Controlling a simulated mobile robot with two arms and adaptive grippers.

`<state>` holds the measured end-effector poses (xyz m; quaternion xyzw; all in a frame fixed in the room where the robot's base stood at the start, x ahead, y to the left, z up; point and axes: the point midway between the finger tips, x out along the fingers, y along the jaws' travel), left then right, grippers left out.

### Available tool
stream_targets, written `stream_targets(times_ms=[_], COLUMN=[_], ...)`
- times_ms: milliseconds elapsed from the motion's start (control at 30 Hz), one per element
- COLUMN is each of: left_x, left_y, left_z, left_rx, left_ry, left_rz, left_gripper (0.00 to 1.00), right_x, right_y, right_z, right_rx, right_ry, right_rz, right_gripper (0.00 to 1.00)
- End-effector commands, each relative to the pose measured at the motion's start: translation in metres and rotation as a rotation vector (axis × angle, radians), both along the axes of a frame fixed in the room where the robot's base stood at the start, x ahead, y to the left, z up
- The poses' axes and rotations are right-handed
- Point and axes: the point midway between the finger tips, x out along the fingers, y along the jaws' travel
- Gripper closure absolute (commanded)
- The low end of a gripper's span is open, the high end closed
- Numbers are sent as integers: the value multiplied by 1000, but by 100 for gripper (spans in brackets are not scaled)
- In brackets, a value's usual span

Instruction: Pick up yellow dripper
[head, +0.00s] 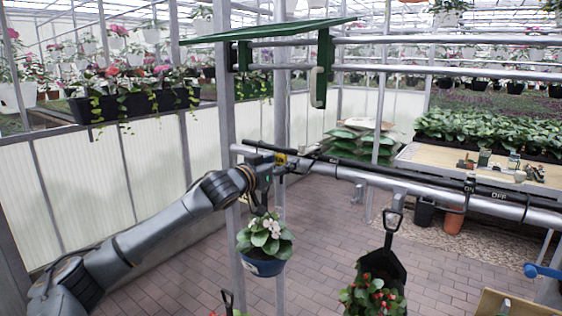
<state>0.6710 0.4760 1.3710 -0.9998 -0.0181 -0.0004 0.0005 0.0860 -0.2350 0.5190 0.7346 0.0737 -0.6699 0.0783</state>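The yellow dripper (281,158) is a small yellow piece at the black hose (345,161) along the metal rail, near the left post. My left arm reaches in from the lower left. My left gripper (274,166) is right at the yellow dripper and partly covers it. I cannot tell whether its fingers touch or close around the dripper, as they are small and dark here. My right gripper is not in view.
A potted plant with white flowers (265,238) hangs just below my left gripper. A red-flowered plant (372,297) hangs lower right. The metal rail (430,196) runs to the right. A green panel (270,31) is above. A wooden table (465,168) stands behind.

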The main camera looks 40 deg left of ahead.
Motion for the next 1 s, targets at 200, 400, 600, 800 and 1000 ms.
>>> stream_targets(times_ms=[200, 400, 600, 800, 1000], left_x=[0, 0, 0, 0, 0], left_y=[0, 0, 0, 0, 0], left_z=[0, 0, 3, 24, 52], left_rx=[-1, -1, -2, -2, -2], left_ry=[0, 1, 0, -4, -4], left_rz=[0, 0, 1, 1, 1], left_gripper=[83, 83, 83, 83, 83], right_x=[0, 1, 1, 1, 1], right_y=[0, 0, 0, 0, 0], right_z=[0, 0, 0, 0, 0], right_rx=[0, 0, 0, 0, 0], right_ry=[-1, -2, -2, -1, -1], right_rz=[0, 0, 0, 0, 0], right_gripper=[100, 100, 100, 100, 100])
